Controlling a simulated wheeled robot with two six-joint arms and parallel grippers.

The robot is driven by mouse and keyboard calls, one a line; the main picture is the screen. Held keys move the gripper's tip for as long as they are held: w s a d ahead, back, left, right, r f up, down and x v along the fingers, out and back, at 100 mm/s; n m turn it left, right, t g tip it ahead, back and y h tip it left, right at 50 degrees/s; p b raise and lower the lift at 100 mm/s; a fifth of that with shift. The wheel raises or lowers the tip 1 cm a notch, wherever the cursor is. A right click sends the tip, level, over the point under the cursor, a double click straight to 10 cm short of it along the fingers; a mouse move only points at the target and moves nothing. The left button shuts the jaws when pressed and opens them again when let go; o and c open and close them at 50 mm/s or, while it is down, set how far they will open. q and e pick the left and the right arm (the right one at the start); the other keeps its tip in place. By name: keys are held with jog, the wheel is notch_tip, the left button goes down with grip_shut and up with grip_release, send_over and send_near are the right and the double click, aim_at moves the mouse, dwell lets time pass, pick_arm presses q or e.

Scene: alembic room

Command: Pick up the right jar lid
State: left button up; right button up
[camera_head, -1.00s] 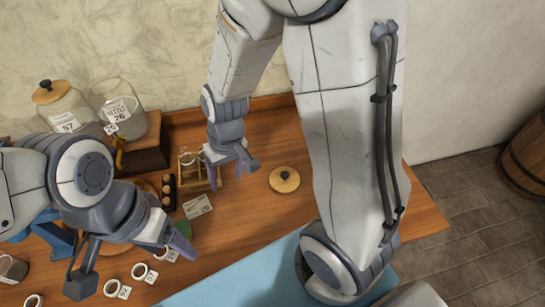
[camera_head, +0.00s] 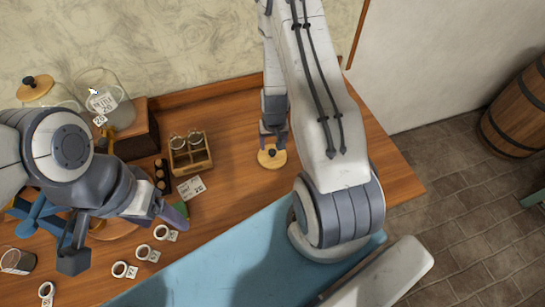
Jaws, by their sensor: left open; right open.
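The right jar lid (camera_head: 267,162) is a round wooden disc with a dark knob, lying flat on the wooden table. My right gripper (camera_head: 274,140) is open, pointing down right at the lid, its fingers by the knob; I cannot tell whether they touch it. The right glass jar (camera_head: 118,113), labelled 26, stands at the back left with no lid on it. The left jar (camera_head: 50,97) wears a similar wooden lid (camera_head: 36,86) and is partly hidden by my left arm.
A small wooden rack (camera_head: 190,156) with glass vials stands left of the lid, beside a paper label (camera_head: 191,188). Several white rings (camera_head: 143,252) with tags lie at the front left. A blue mat (camera_head: 215,262) covers the front. Bare table surrounds the lid.

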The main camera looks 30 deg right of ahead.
aim_at(273, 151)
jog(key=f, duration=0.1)
jog(key=f+p, duration=0.2)
jog(key=shift+w+d+f, duration=0.1)
jog(key=shift+w+f, duration=0.3)
jog(key=shift+f, duration=0.55)
grip_shut()
